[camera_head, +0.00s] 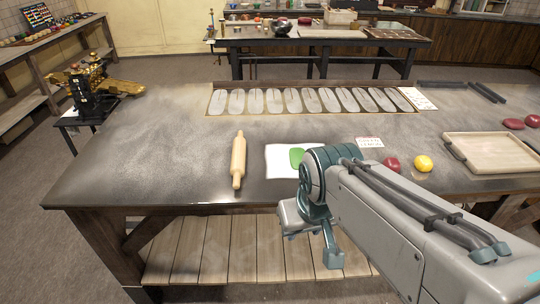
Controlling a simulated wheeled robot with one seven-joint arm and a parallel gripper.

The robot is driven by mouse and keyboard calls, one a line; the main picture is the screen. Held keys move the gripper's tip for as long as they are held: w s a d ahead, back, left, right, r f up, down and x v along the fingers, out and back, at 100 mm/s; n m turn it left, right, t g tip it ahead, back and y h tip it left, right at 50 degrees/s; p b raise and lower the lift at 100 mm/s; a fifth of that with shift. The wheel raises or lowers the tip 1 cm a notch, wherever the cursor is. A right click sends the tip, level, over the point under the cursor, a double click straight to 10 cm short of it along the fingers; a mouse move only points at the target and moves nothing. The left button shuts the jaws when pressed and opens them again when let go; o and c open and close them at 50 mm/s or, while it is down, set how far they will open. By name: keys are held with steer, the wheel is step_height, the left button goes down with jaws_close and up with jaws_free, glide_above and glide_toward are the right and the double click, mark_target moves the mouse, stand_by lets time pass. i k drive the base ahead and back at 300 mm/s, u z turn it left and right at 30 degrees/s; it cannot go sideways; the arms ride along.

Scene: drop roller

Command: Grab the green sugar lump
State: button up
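The green sugar lump (296,157) lies on a white sheet (279,163) near the front edge of the dark worktable. My arm hides part of the sheet and may cover part of the lump. My gripper (312,246) hangs in front of the table's front edge, lower in the picture than the lump and apart from it. Its two fingers look spread, with nothing seen between them.
A wooden rolling pin (238,160) lies left of the sheet. Red (392,164) and yellow (423,163) lumps lie to the right, near a wooden tray (491,152). A row of grey moulds (310,100) lines the back. The table's left part is clear.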

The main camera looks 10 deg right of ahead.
mark_target(295, 154)
steer(key=u, duration=0.7)
steer(key=i, duration=0.85)
steer(key=z, duration=3.6)
steer(key=k, duration=0.4)
steer(key=u, duration=0.9)
steer(key=i, duration=0.5)
